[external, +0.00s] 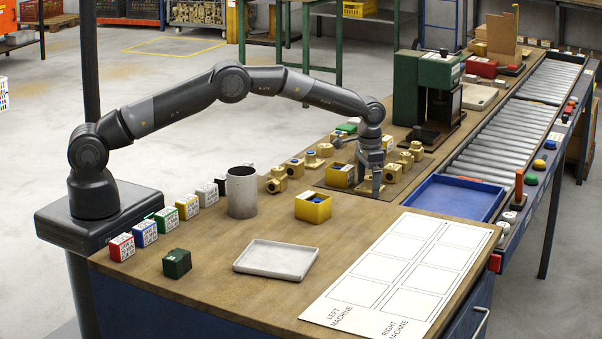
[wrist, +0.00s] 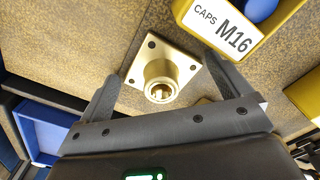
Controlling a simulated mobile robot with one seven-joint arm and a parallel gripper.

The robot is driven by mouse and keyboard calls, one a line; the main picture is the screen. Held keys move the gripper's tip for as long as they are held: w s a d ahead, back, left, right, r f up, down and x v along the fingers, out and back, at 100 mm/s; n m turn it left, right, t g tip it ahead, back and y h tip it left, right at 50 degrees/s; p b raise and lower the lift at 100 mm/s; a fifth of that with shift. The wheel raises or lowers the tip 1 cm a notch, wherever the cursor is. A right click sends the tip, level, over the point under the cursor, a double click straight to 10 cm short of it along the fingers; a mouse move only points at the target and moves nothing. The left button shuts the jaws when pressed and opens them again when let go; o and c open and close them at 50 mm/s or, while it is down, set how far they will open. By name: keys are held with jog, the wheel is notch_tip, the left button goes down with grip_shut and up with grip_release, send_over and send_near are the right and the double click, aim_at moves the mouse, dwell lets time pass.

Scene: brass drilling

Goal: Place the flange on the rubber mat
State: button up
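The flange (wrist: 160,72), a brass square plate with corner holes and a round hollow boss, lies on a speckled brown surface in the wrist view. My gripper (wrist: 162,64) is open above it, with one dark finger on each side of the flange. I see no clear grip contact. In the external view my gripper (external: 376,190) points down, low over the bench beside a yellow bin. I cannot tell the flange under it from nearby brass parts there. A darker flat patch (external: 350,191) under the gripper may be the rubber mat; its extent is partly hidden.
A yellow bin marked CAPS M16 (wrist: 240,30) stands close beside the flange. A blue tray (external: 458,197) is to the right. Several brass parts (external: 277,180), a grey cup (external: 241,192) and a yellow bin (external: 313,207) stand left. A grey tray (external: 276,260) is in front.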

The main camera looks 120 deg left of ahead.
aim_at(369, 177)
jog(key=shift+o, duration=0.3)
notch_tip(369, 177, up, 12)
jog(key=shift+r, duration=0.15)
dwell(0.4)
